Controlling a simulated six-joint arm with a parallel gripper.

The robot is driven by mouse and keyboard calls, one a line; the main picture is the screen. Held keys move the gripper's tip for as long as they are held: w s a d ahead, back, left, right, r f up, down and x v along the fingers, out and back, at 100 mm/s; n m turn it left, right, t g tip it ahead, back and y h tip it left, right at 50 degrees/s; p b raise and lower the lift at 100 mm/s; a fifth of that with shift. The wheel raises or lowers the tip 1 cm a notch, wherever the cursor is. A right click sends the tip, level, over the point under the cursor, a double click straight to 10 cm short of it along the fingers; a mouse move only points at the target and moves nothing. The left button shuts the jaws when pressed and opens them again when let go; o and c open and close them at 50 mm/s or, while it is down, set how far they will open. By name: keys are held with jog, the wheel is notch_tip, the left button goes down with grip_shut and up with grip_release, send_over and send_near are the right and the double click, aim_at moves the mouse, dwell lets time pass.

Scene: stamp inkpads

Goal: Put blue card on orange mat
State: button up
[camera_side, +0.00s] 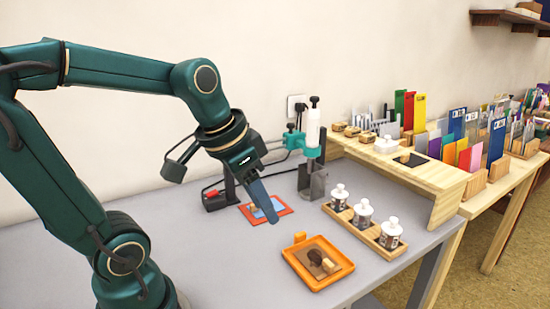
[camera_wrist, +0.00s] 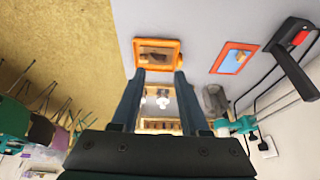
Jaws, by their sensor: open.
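A light-blue card (camera_wrist: 233,60) lies on the orange-red mat (camera_wrist: 227,72), inside its border; a small brownish thing also shows on the card. In the side view the card (camera_side: 268,213) is partly hidden behind my gripper, and the mat (camera_side: 287,211) lies flat on the grey table. My gripper (camera_side: 273,221) is tilted down in the air, in front of the mat in that view. In the wrist view my gripper (camera_wrist: 159,74) has its two fingers apart with nothing held between them, and the mat is to their right.
An orange tray (camera_side: 290,263) with brown and tan pieces is at the table's front. A wooden holder (camera_side: 376,243) with white-capped bottles stands right of it. A grey stand with a white dispenser (camera_side: 312,130) rises behind. Upright coloured cards (camera_side: 418,112) fill the right-hand shelf.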

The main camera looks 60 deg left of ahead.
jog(key=s+d+f+t, duration=0.1)
jog(key=s+d, duration=0.3)
jog(key=s, duration=0.1)
jog(key=shift+s+d, duration=0.25)
jog(key=shift+f, duration=0.1)
dwell(0.8)
